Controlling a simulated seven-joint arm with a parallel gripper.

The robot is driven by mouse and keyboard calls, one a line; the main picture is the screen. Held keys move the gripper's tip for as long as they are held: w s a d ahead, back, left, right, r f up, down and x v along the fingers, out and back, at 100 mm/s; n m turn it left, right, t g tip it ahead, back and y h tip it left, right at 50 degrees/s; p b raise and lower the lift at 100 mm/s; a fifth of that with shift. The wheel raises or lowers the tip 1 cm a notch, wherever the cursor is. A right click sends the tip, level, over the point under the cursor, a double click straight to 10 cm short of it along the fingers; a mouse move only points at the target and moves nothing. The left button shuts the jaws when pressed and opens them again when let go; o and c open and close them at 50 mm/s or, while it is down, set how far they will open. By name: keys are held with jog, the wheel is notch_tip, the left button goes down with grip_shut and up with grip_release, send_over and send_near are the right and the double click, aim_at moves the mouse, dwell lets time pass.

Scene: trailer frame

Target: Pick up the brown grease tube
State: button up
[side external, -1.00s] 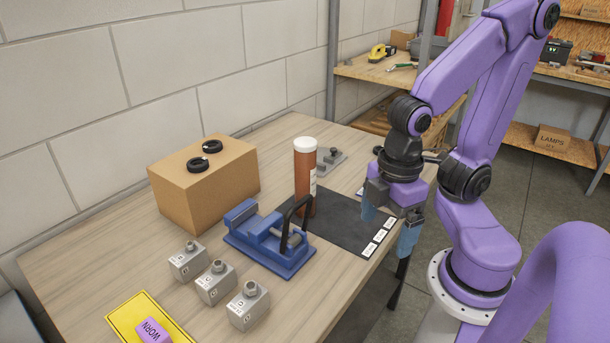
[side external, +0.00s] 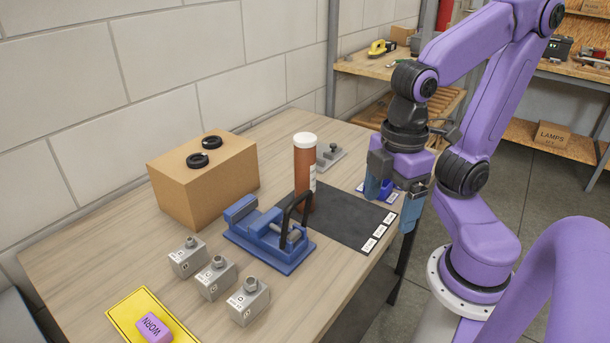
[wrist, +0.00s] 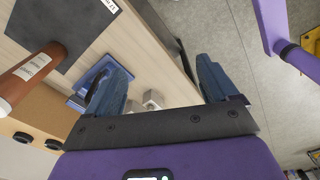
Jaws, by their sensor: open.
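The brown grease tube (side external: 304,172) stands upright with a white cap on the table, at the back edge of the dark mat and behind the blue vise. It also shows at the left of the wrist view (wrist: 30,77). My gripper (side external: 391,207) is open and empty. It is to the right of the tube, by the table's right edge, with its fingers pointing down. In the wrist view its two blue fingers (wrist: 162,80) are wide apart, with table edge and floor between them.
A blue vise (side external: 268,238) with a black handle stands in front of the tube. A cardboard box (side external: 205,185) bears two black rings. Several grey metal blocks (side external: 216,280) and a yellow tray (side external: 122,311) with a purple block are nearer. The dark mat (side external: 345,222) is largely clear.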

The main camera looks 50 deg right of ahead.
notch_tip(320, 180, up, 4)
jog(key=n+t+h, duration=0.8)
jog(key=n+t, duration=0.8)
jog(key=n, duration=0.2)
send_over(310, 167)
jog(key=v, duration=0.3)
notch_tip(310, 167, down, 4)
jog(key=shift+f, duration=4.2)
jog(key=shift+x, duration=3.7)
jog(key=shift+r, duration=0.1)
jog(key=c, duration=1.4)
